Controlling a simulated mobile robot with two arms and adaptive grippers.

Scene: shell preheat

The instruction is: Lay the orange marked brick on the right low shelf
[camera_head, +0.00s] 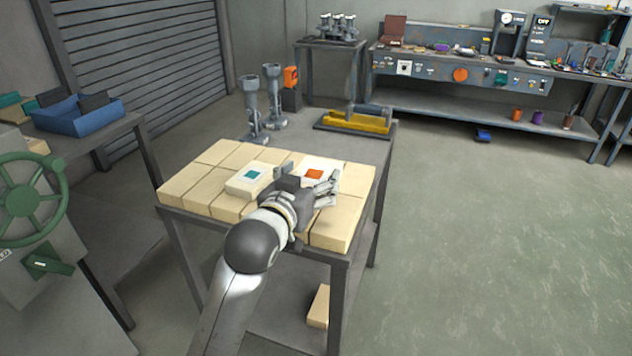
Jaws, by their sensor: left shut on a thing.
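The orange marked brick (316,172) is a pale block with an orange square on its top, at the right of the brick-topped table (341,262). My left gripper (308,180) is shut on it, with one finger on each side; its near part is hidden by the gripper. I cannot tell whether the brick touches the bricks below. A similar teal marked brick (250,178) lies just left of it. Under the table, a low shelf (285,325) partly shows, with a plain brick (318,306) at its right. My right gripper is not in view.
Two grey metal stands (252,108) and a yellow block on a dark tray (357,122) are at the table's back. A blue bin (80,118) and a green handwheel (25,198) are at left. The floor at right (500,240) is clear.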

